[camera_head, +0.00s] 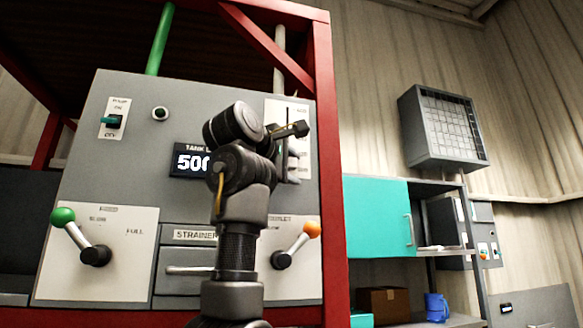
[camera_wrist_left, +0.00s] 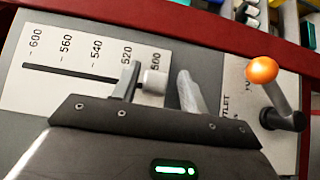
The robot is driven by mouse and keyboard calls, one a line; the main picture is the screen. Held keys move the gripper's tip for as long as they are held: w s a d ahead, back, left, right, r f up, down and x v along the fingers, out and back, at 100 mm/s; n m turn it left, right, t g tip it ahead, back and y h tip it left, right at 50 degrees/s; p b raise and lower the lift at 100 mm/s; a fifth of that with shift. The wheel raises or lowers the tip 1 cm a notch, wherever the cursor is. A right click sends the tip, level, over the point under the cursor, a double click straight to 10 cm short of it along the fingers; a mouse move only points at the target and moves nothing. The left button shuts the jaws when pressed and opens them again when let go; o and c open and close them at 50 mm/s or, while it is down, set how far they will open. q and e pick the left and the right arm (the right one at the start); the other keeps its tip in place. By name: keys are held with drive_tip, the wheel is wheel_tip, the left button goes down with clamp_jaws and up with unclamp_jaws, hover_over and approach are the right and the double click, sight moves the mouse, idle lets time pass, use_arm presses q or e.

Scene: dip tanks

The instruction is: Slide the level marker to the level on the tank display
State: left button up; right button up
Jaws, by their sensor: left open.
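The level marker (camera_wrist_left: 155,82) is a small pale knob on the slot of a white scale plate (camera_wrist_left: 75,95). In the left wrist view it sits near the 520 and 500 labels. My left gripper (camera_wrist_left: 158,80) is open, with one finger on each side of the knob, the knob closer to the left finger in that view. In the head view my left gripper (camera_head: 291,150) is in front of the scale plate (camera_head: 298,106) and hides the marker. The tank display (camera_head: 188,163) shows "500" at its left; my arm covers its right part. My right gripper is out of view.
A lever with an orange ball (camera_head: 312,229) stands below the scale, also close in the left wrist view (camera_wrist_left: 262,70). A green-ball lever (camera_head: 63,216), a switch (camera_head: 113,121) and a strainer drawer (camera_head: 180,270) are on the same panel. A red frame post (camera_head: 328,150) edges it at right.

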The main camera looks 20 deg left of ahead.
use_arm(q)
drive_tip(key=s+b, duration=0.5)
drive_tip(key=s, duration=0.5)
drive_tip(key=shift+s+a, duration=0.35)
drive_tip(key=shift+s, duration=0.05)
